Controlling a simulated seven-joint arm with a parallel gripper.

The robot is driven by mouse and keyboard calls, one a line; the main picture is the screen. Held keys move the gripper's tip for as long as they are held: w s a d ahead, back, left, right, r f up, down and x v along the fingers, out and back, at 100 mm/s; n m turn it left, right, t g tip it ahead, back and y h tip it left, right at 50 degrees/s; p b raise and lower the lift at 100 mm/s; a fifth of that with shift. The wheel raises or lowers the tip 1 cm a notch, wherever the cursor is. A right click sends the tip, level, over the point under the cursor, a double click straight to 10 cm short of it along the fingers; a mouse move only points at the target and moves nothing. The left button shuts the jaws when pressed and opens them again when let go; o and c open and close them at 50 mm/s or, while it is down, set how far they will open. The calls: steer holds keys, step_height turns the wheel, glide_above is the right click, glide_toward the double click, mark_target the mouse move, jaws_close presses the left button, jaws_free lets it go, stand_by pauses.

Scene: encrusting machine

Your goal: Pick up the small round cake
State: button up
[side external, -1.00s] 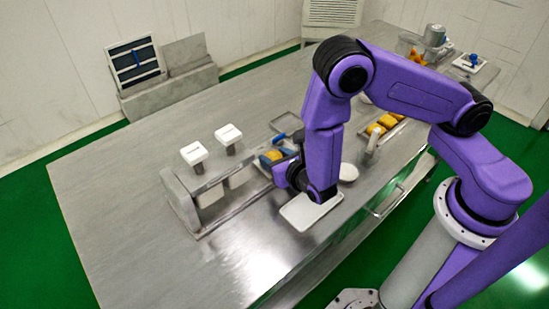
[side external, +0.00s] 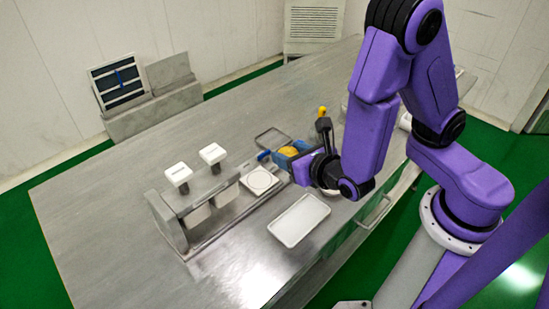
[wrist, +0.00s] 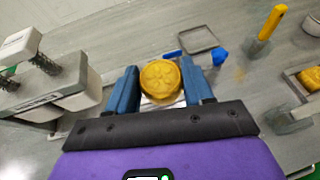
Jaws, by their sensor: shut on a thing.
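The small round cake (wrist: 160,78) is golden yellow with a moulded pattern on its face. In the wrist view it sits between the two blue fingers of my gripper (wrist: 160,88), which is shut on it. In the side view the cake (side external: 288,151) shows between the blue fingers of my gripper (side external: 290,155), which points left. It appears held above the table, right of the machine's round white plate. The cake's underside is hidden.
The machine (side external: 195,205) with two white-topped posts stands at the left. A white tray (side external: 299,220) lies empty in front. Another yellow piece (wrist: 310,77) is at the right.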

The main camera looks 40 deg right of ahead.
steer(key=shift+s+d+r, duration=1)
steer(key=shift+s+r, duration=0.3)
steer(key=shift+s, duration=1.5)
steer(key=shift+w+d+r+m+h, duration=0.65)
steer(key=shift+w+d+r, duration=4.35)
steer(key=shift+w+r, duration=1.95)
steer(key=s+d+f+m+g+h, duration=0.2)
steer(key=d+f+m+g+h, duration=0.25)
steer(key=m+g, duration=0.55)
steer(key=s+d+f+m+g+h, duration=0.35)
steer(key=d+m+g, duration=0.25)
steer(key=m+g, duration=0.4)
steer(key=w+a+m+y, duration=0.3)
steer(key=a+m+y, duration=0.2)
steer(key=m+y, duration=0.7)
steer(key=w+a+m+y, duration=0.2)
steer(key=a+m+y, duration=0.2)
steer(key=m+y, duration=0.75)
steer(key=w+d+r+m+t+y, duration=0.1)
steer(key=w+r+m+t+y, duration=0.1)
steer(key=w+r+m+t, duration=0.65)
glide_toward(261, 143)
steer(key=shift+m+t, duration=0.35)
steer(key=a, duration=0.4)
steer(key=shift+s+a+f, duration=0.25)
steer(key=shift+s+f, duration=0.05)
steer(key=shift+s, duration=0.05)
